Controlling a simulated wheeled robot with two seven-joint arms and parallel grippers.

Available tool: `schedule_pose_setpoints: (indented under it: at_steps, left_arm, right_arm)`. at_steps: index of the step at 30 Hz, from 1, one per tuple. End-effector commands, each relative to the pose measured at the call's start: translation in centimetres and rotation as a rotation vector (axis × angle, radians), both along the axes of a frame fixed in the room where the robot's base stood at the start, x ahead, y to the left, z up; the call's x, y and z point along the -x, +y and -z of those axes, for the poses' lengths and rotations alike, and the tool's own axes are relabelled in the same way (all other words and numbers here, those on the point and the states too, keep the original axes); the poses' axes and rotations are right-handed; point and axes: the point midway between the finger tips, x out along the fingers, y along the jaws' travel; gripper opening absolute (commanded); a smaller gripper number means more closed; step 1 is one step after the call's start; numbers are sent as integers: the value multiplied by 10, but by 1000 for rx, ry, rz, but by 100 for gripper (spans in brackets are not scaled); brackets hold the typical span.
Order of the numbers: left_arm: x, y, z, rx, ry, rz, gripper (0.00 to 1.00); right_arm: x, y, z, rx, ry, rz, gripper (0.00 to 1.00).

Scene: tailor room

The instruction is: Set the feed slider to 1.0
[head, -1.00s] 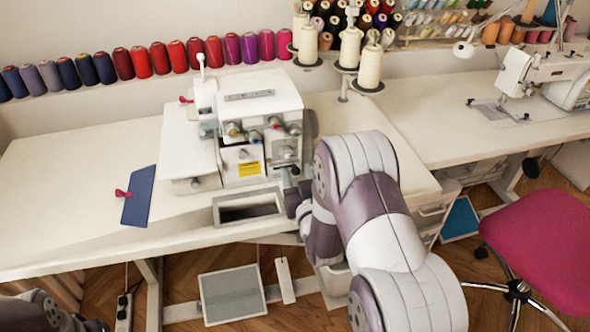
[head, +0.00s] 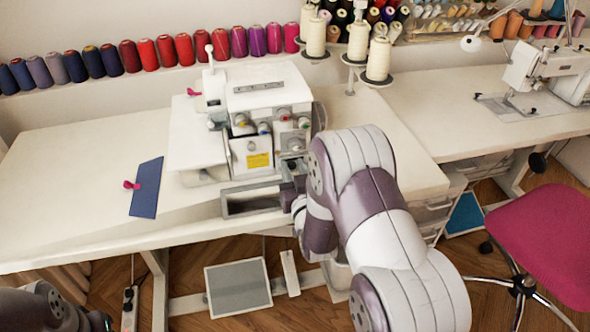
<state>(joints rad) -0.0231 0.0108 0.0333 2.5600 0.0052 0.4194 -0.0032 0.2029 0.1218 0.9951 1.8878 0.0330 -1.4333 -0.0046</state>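The white serger (head: 262,110) stands on the sewing table, with several coloured dials on its front and a yellow label. The feed slider itself is too small to tell apart. My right arm comes in from the lower right. Its gripper (head: 291,188) is at the serger's lower right front, beside the grey open-topped tray (head: 250,212) at the table's front edge. Its fingers are mostly hidden behind the wrist, so I cannot tell whether they are open or shut. My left arm shows only at the bottom left corner; its gripper is out of view.
A blue cloth piece (head: 147,187) with a pink clip lies on the table (head: 80,190) to the left. Thread cones (head: 378,58) stand behind on the right. A pink chair (head: 548,240) is at the right. The left part of the table is clear.

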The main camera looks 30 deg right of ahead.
Motion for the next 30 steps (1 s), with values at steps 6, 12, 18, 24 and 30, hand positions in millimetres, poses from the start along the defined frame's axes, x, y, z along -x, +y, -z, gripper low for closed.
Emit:
schedule_pose_setpoints:
  at_steps: [6, 12, 18, 24, 30]
  left_arm:
    - [0, 0, 0, 0, 0, 0, 45]
    - [0, 0, -1, 0, 0, 0, 45]
    - [0, 0, -4, 0, 0, 0, 45]
    - [0, 0, -6, 0, 0, 0, 45]
    - [0, 0, -6, 0, 0, 0, 45]
  right_arm:
    - [0, 0, 0, 0, 0, 0, 48]
    - [8, 2, -1, 0, 0, 0, 48]
    - [56, 14, -1, -1, 3, 0, 48]
    - [103, 26, 0, 1, 1, -2, 48]
    - [123, 30, 0, 1, -1, 0, 48]
